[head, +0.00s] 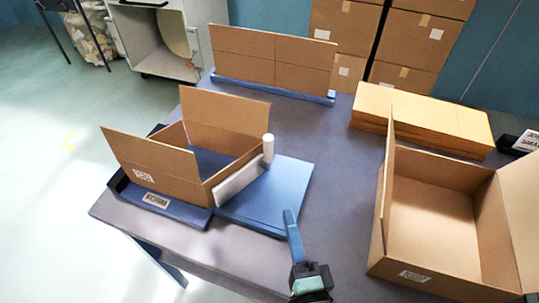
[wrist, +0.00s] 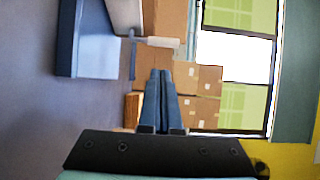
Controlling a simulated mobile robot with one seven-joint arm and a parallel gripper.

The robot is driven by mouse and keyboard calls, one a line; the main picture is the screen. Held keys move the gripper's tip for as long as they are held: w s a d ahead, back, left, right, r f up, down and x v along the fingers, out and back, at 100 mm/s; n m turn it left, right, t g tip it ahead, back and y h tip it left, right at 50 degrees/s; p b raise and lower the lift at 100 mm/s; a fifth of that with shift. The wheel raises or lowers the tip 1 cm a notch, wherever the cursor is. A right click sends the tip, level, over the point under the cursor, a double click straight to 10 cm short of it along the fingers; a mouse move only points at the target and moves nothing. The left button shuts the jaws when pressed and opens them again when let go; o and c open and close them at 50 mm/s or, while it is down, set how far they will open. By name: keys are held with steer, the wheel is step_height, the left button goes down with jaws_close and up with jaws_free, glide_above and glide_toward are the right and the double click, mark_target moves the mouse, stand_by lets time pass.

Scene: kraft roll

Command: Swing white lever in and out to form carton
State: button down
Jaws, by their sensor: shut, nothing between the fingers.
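The white lever (head: 238,182) is a flat white arm with an upright round handle (head: 268,147) at its right end. It lies along the right front side of an open brown carton (head: 160,165), whose flaps stand up and outward. The carton sits on a blue former with a flat blue plate (head: 275,195) to its right. My gripper (head: 289,212) is shut and empty, in front of the plate and apart from the lever. In the wrist view its blue fingers (wrist: 160,72) are together, and the white lever (wrist: 155,41) shows beyond them.
A second open carton (head: 435,225) stands at the right of the grey table (head: 335,200). A stack of flat cardboard (head: 420,120) lies behind it. An upright cardboard sheet (head: 270,60) stands in a blue holder at the back. The table between my gripper and the stack is clear.

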steer(key=p, duration=0.4)
glide_toward(269, 154)
steer(key=shift+y, duration=0.3)
steer(key=x, duration=0.7)
steer(key=shift+d+r, duration=0.2)
steer(key=shift+d, duration=0.1)
steer(key=shift+w+b, duration=0.1)
steer(key=shift+b, duration=0.3)
steer(key=shift+w+a+f+n+y+b, duration=0.15)
steer(key=shift+w+n+y+b, duration=0.65)
steer(key=shift+y+b, duration=0.1)
steer(key=w+n+y+b, duration=0.1)
steer(key=w+a+g+y+b, duration=0.1)
steer(key=w+n+g+y+b, duration=0.1)
steer(key=b, duration=0.1)
steer(key=shift+a+f+n+y, duration=0.1)
steer(key=shift+a+n+y, duration=0.2)
steer(key=shift+y, duration=0.1)
steer(key=shift+w+a+n+g+y+b, duration=0.3)
steer(key=shift+w+y+b, duration=0.05)
steer(key=shift+y, duration=0.05)
steer(key=shift+w+a+b, duration=0.45)
steer(key=shift+w+a, duration=0.05)
steer(key=shift+a, duration=0.1)
steer(key=shift+w+a+r, duration=0.1)
steer(key=shift+a+r, duration=0.05)
steer(key=shift+r, duration=0.3)
